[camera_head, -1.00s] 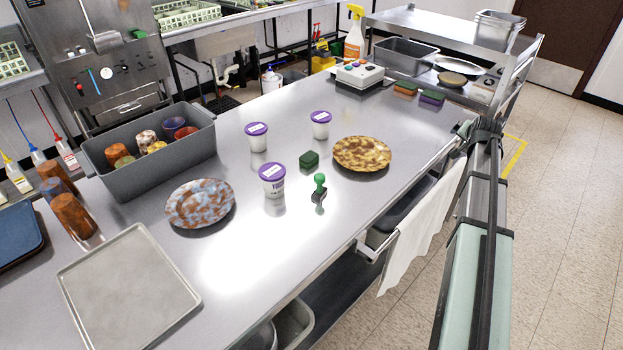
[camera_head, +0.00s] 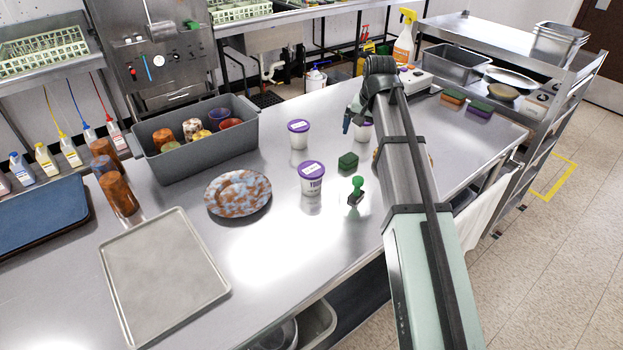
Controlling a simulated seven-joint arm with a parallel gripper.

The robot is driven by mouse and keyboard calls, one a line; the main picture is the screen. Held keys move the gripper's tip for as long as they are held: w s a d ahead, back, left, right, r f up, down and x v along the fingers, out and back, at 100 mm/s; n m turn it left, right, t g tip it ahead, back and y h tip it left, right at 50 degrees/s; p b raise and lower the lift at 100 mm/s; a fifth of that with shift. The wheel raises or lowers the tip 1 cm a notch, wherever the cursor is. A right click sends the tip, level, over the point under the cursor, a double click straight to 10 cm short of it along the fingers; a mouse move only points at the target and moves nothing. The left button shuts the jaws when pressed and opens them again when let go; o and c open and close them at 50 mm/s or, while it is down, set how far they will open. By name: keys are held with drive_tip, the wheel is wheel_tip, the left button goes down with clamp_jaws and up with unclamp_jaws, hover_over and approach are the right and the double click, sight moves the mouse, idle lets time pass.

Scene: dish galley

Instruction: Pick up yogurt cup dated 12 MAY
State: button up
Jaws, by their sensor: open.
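Three white yogurt cups with purple lids stand upright on the steel counter. The front cup (camera_head: 311,183) is nearest. A second cup (camera_head: 299,138) stands behind it. The third cup (camera_head: 362,132) is at the right, partly hidden by my arm. Each visible lid top carries a pale label, but the dates are too small to read, so I cannot tell which is 12 MAY. My gripper (camera_head: 347,122) reaches over the counter just left of the third cup, partly hidden behind my wrist. It looks empty and open; whether it touches the cup is not clear.
A speckled plate (camera_head: 238,194), grey tub of cups (camera_head: 196,140) and tray (camera_head: 163,270) are left. My arm hides most of another plate (camera_head: 376,156).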

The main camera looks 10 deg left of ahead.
sight(311, 168)
drive_tip(key=s+a+r+n+g, duration=0.1)
drive_tip(key=s+a+r, duration=0.1)
drive_tip(key=s+a, duration=0.35)
drive_tip(key=s+a+r+n+g, duration=0.1)
drive_tip(key=s+a+r, duration=0.2)
drive_tip(key=s+a, duration=0.3)
drive_tip(key=shift+g+h, duration=0.3)
drive_tip(key=shift+h, duration=0.1)
drive_tip(key=f, duration=0.3)
drive_tip(key=a+f, duration=0.1)
drive_tip(key=f, duration=0.5)
drive_tip(key=shift+w+a, duration=0.25)
drive_tip(key=shift+w, duration=0.1)
drive_tip(key=shift+a+f, duration=0.15)
drive_tip(key=shift+f, duration=1.15)
drive_tip(key=shift+a+f, duration=0.15)
drive_tip(key=shift+f, duration=1.15)
drive_tip(key=c, duration=1.1)
